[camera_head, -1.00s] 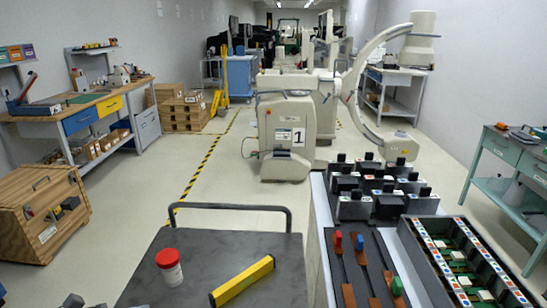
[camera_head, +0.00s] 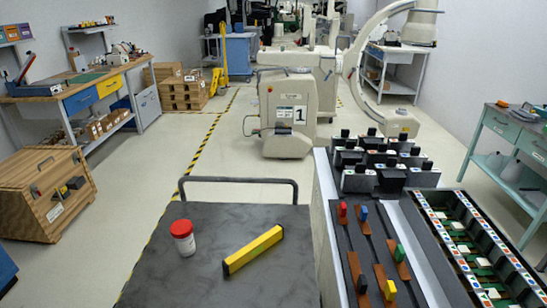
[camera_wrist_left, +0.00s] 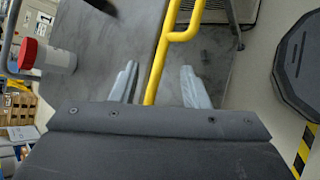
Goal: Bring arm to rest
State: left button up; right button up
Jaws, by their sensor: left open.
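My left gripper (camera_wrist_left: 160,85) shows only in the left wrist view. Its two pale fingers are spread apart, with a yellow tube (camera_wrist_left: 163,50) passing across the gap between them. I cannot tell how far off the tube is, but the fingers do not close on it. A white jar with a red lid (camera_wrist_left: 40,55) is at the left of that view, apart from the fingers. In the head view the jar (camera_head: 183,238) stands upright on the dark cart top (camera_head: 215,215), beside a yellow bar (camera_head: 253,250). My right gripper is in neither view.
A console with coloured slider knobs (camera_head: 365,245) and black-topped blocks (camera_head: 380,165) stands right of the cart, next to a long tray (camera_head: 480,255). A wooden crate (camera_head: 45,195) is at left. A white machine (camera_head: 286,112) stands ahead.

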pick_arm(q)
jog(key=s+a+f+m+g+y, duration=0.2)
jog(key=s+m+y, duration=0.3)
jog(key=s+m, duration=0.3)
jog(key=s+a+f+m+g+y, duration=0.2)
jog(key=s+a+f+m+y, duration=0.15)
jog(key=s+m, duration=0.4)
notch_tip(320, 180, down, 25)
jog(key=a+m+g, duration=0.1)
jog(key=s+d+f+g, duration=0.1)
jog(key=s+f, duration=1.4)
jog(key=shift+s+d, duration=0.15)
jog(key=shift+d, duration=0.05)
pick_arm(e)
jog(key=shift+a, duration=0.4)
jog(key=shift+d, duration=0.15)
